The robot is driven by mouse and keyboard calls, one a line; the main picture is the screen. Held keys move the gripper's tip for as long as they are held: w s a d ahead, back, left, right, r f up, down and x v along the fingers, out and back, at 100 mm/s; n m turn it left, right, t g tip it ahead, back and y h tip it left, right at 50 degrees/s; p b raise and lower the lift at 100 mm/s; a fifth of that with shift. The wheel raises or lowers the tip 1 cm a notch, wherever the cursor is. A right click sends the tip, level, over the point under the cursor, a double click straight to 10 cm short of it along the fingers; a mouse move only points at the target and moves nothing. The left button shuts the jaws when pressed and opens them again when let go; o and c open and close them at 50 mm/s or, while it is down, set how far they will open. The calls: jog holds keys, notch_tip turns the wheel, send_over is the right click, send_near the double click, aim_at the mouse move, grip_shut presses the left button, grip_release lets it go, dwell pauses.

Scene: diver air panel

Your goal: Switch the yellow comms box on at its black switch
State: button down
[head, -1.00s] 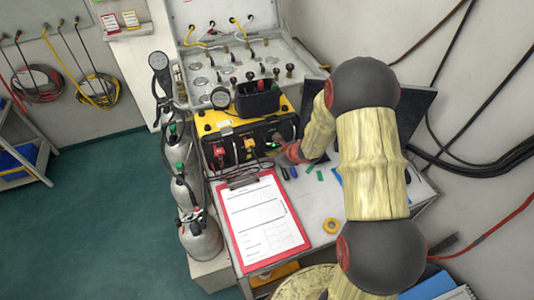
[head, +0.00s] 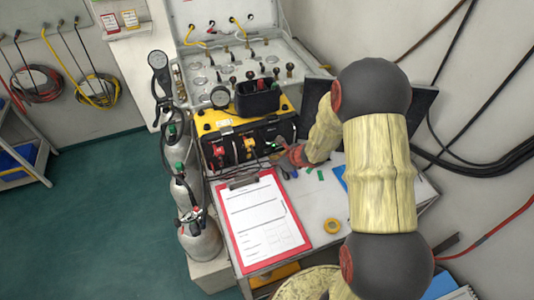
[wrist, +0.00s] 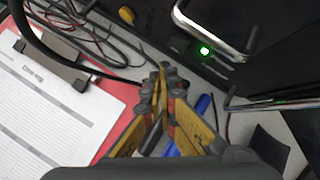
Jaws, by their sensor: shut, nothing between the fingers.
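The yellow comms box (head: 222,124) stands at the back of the bench, with a dark front panel bearing red and yellow parts. A small green light glows low on the right of this front; it is bright in the wrist view on the black panel (wrist: 228,68), beside a metal handle (wrist: 212,38). I cannot make out the black switch for certain. My gripper (head: 281,150) is close in front of the panel's right part. In the wrist view its fingertips (wrist: 163,72) are together and empty, below and left of the green light. I cannot tell whether they touch the panel.
A red clipboard with paper (head: 263,222) lies on the bench in front of the box. A black bin (head: 257,101) sits on top of the box. Gas cylinders (head: 199,238) stand to the left. A yellow tape roll (head: 332,226) and blue-handled tools (wrist: 201,106) lie nearby.

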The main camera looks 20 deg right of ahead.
jog(key=shift+s+r+b, duration=0.15)
jog(key=shift+s+b, duration=0.15)
jog(key=shift+s, duration=0.8)
jog(key=shift+s+r+b, duration=0.1)
jog(key=shift+s+b, duration=0.15)
jog(key=shift+s, duration=0.8)
jog(key=s+a+r+n+y, duration=0.1)
jog(key=s+a+r+n, duration=0.1)
jog(key=a+r+n, duration=0.5)
jog(key=s+a+r+n+y, duration=0.15)
jog(key=a+r+n, duration=0.25)
jog(key=r, duration=0.6)
jog(key=s+a+r+n+g, duration=0.2)
jog(key=s+a+r+n, duration=0.2)
jog(key=s+r+n, duration=0.5)
jog(key=s+d+r+n+h, duration=0.2)
jog(key=s+d+n, duration=0.1)
jog(key=s, duration=0.4)
jog(key=s+d+r+n+h, duration=0.2)
jog(key=s+d+n+h, duration=0.1)
jog(key=s, duration=0.4)
jog(key=d+n, duration=0.1)
jog(key=n, duration=0.1)
jog(key=shift+r+n, duration=0.3)
jog(key=shift+r, duration=0.1)
